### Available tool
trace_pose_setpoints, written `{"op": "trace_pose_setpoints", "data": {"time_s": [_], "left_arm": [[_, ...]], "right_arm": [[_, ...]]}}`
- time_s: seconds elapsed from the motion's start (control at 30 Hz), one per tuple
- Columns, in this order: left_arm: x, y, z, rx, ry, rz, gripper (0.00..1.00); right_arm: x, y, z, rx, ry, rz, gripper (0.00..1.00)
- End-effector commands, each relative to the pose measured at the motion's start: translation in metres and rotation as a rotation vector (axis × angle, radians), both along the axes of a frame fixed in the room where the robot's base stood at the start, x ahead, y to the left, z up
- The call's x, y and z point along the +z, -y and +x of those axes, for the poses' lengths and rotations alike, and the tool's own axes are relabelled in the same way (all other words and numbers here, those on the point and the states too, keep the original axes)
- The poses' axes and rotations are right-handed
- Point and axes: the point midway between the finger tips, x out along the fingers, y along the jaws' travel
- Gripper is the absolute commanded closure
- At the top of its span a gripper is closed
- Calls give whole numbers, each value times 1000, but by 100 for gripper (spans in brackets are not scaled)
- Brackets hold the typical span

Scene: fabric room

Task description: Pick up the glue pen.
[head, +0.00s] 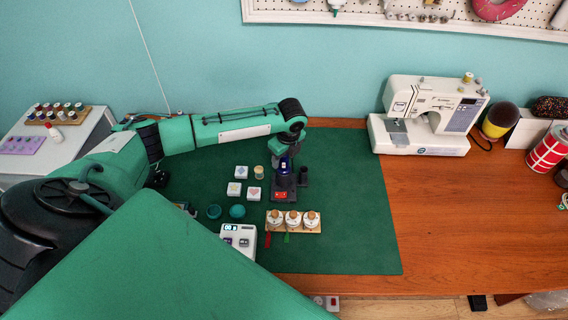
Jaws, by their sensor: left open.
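My left gripper (284,182) points down over the green mat, beside a dark upright device with a red label (280,195). Its fingers are small and dark here, and they appear empty. I cannot single out the glue pen with certainty. My right gripper is out of the picture.
A white box with a display (239,239) stands nearer. The mat's right part (355,215) is clear. A sewing machine (425,115) stands at the back right.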

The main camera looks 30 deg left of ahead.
Motion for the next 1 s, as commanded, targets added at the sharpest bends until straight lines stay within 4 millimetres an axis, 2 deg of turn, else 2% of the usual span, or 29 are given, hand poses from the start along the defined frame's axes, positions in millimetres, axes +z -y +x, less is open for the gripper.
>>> {"op": "trace_pose_setpoints", "data": {"time_s": [0.1,0.33,0.63,0.77,0.87,1.0], "left_arm": [[0,0,0,0,0,0,49],[0,0,0,0,0,0,93],[2,0,0,0,0,0,93],[8,0,1,0,1,1,93],[18,0,1,0,2,0,93],[43,0,2,-1,5,0,93]], "right_arm": [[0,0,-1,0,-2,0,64],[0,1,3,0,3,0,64],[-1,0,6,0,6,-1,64],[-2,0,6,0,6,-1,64],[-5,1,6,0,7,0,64],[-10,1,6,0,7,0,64]]}}
